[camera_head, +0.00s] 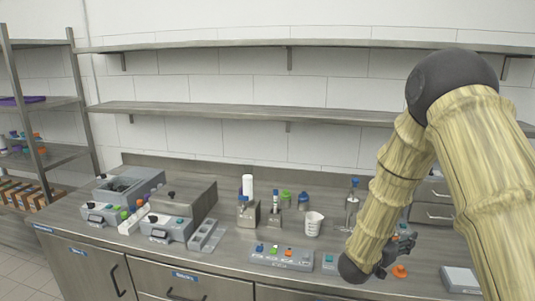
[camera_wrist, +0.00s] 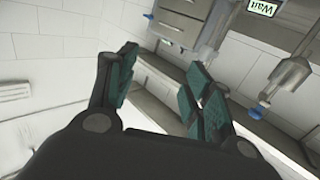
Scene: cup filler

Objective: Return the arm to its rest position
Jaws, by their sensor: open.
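My arm, with a tan bamboo-like surface and dark joints, reaches down from the right side of the head view. My gripper (camera_head: 402,248) is at its lower end, above the front right part of the metal counter (camera_head: 225,262). In the wrist view my gripper (camera_wrist: 160,85) shows its two dark fingers with green pads spread apart. Nothing is between them. My arm hides part of the counter's right side and some things behind it.
A white beaker (camera_head: 313,224), a button panel (camera_head: 282,256) and grey machines (camera_head: 166,222) stand on the counter. An orange item (camera_head: 400,271) lies close to my gripper. Empty shelves (camera_head: 250,110) run along the wall. A shelf rack (camera_head: 40,110) stands at left.

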